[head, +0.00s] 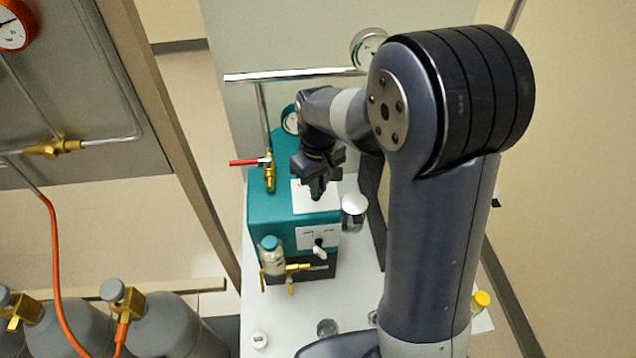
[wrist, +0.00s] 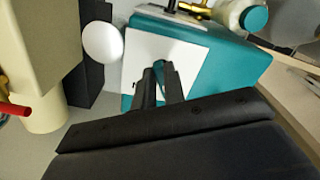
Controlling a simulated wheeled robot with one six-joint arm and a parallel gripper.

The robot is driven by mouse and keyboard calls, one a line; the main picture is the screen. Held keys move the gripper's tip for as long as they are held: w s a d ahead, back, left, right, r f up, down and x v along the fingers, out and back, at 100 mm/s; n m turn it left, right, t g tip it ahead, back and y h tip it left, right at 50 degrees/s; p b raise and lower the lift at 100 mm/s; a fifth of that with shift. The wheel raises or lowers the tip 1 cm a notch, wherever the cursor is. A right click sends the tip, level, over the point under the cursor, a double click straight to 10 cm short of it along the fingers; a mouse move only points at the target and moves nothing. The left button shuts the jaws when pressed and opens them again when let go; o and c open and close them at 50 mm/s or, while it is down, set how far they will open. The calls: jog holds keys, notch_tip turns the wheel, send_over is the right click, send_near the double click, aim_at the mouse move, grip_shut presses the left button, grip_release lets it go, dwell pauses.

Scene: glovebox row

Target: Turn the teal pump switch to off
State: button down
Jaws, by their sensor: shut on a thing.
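The teal pump box (head: 262,206) stands on the white bench; its teal top also shows in the wrist view (wrist: 225,62). A white switch plate (head: 302,205) is on its top face, and it shows below my fingers in the wrist view (wrist: 185,50). My gripper (head: 318,192) reaches down to this plate, fingers close together; the wrist view shows the fingertips (wrist: 159,68) over it. It is shut on the switch lever there, which the fingers mostly hide, so its setting cannot be read. A second white plate with a small lever (head: 319,249) is on the front face.
A red-handled brass valve (head: 269,172) stands at the box's back left. A capped bottle (head: 271,256) with brass fittings is at its front left. A white-topped jar (head: 354,207) stands close on the right. Gas cylinders (head: 165,325) are at lower left.

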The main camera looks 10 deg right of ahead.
jog(key=c, duration=1.5)
grip_release()
notch_tip(320, 180, up, 11)
jog(key=shift+f, duration=0.1)
notch_tip(320, 180, down, 11)
jog(key=shift+f, duration=0.1)
jog(key=shift+r+m, duration=0.2)
jog(key=shift+m, duration=0.1)
